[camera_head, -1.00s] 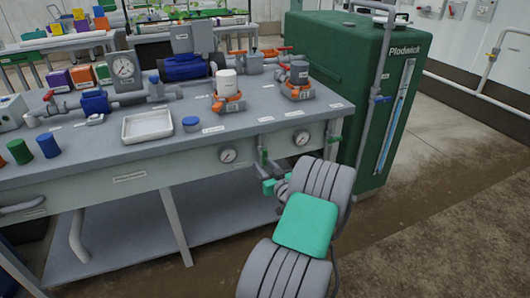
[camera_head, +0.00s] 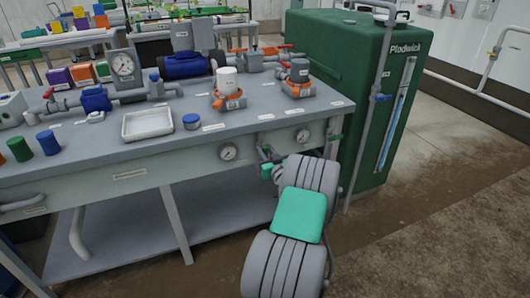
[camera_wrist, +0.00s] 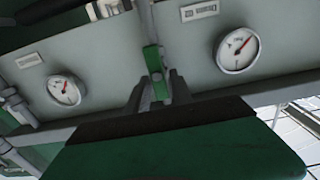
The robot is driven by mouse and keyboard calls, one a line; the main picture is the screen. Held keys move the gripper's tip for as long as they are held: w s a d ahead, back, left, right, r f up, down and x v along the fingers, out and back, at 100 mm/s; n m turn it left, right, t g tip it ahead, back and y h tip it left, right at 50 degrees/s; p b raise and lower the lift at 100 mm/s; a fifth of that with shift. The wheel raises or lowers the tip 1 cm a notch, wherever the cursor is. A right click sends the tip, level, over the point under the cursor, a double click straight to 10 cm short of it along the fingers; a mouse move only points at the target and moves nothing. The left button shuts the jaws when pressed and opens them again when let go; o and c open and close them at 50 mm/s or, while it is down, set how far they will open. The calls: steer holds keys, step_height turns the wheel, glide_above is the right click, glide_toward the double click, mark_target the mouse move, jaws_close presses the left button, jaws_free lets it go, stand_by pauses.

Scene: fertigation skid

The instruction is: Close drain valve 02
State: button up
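The drain valve's green lever handle (camera_wrist: 153,66) stands upright in the wrist view, in front of the grey panel between two gauges. In the head view the handle (camera_head: 264,153) shows only in part at the bench's front, behind my wrist. My gripper (camera_wrist: 158,92) has its dark fingers apart, one on each side of the handle's near end. I cannot tell whether they touch it. My gripper (camera_head: 270,172) is small and partly hidden by my arm in the head view. A label (camera_wrist: 199,11) near the handle is too blurred to read surely.
A left gauge (camera_head: 228,153) and a right gauge (camera_head: 302,136) sit on the bench front. Another green handle (camera_head: 335,136) is at the bench's right end, near the green tank (camera_head: 335,60). A white tray (camera_head: 147,124) lies on top. The floor at right is clear.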

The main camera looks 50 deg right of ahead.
jaws_close()
stand_by(0.5)
steer(key=m, duration=0.1)
steer(key=m+b, duration=0.1)
steer(key=m, duration=0.2)
steer(key=shift+s+d+f, duration=0.1)
steer(key=shift+d, duration=0.15)
steer(key=shift+s+d+f+m+p, duration=0.15)
steer(key=shift+f+m, duration=0.1)
steer(key=shift+m, duration=2.1)
steer(key=shift+s+d+f+m+p, duration=0.15)
steer(key=shift+d+f+m, duration=0.1)
steer(key=shift+m, duration=2.05)
steer(key=shift+d+f+m+p, duration=0.15)
steer(key=shift+f+m, duration=0.1)
steer(key=shift+m, duration=2.1)
